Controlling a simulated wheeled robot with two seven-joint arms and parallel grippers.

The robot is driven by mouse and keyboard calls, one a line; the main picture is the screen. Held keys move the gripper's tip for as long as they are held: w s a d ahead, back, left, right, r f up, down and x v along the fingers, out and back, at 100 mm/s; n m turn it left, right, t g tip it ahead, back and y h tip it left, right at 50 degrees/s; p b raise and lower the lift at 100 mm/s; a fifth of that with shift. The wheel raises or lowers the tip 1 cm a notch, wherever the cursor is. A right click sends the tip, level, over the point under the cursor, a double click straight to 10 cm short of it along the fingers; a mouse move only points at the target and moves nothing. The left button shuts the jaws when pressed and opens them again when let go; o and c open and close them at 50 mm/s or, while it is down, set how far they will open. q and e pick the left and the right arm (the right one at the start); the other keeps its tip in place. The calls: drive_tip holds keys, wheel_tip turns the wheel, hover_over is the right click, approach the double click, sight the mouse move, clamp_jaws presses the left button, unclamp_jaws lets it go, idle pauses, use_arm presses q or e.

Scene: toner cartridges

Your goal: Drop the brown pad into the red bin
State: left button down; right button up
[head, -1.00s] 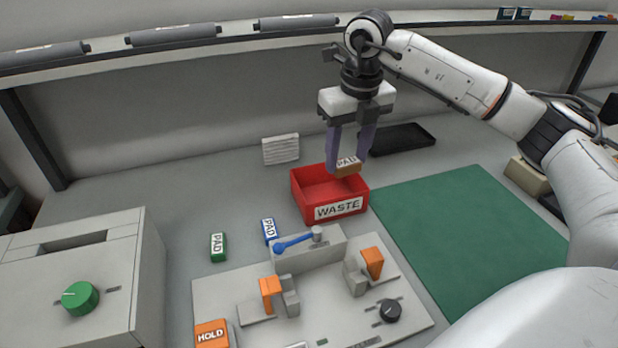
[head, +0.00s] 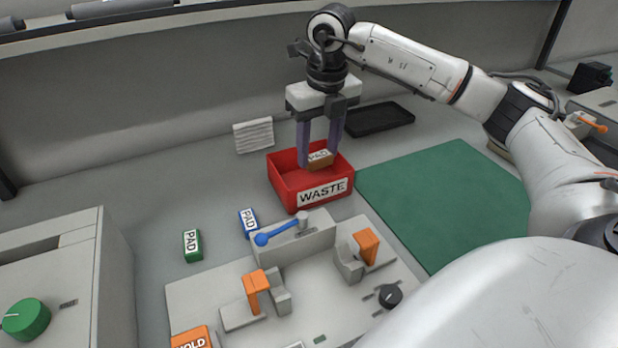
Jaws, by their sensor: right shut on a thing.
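The brown pad (head: 320,161) has a white PAD label and is between the fingers of my right gripper (head: 319,157). The gripper points down and is shut on the pad. In the head view the pad overlaps the inside of the red bin (head: 323,191), an open box marked WASTE. It appears at about the height of the bin's rim, but I cannot tell its exact depth. My left gripper is not in view.
A green pad (head: 192,245) and a blue pad (head: 248,220) stand left of the bin. A grey fixture (head: 225,300) with orange clamps and a blue lever is in front. A green mat (head: 440,200) lies right, a black tray (head: 378,118) behind.

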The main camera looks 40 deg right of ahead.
drive_tip(key=o, duration=1.1)
drive_tip(key=shift+r, duration=0.1)
wheel_tip(320, 180, up, 10)
drive_tip(key=s, duration=0.1)
drive_tip(key=shift+a+p, duration=0.15)
drive_tip(key=shift+p, duration=0.25)
drive_tip(key=shift+s, duration=0.1)
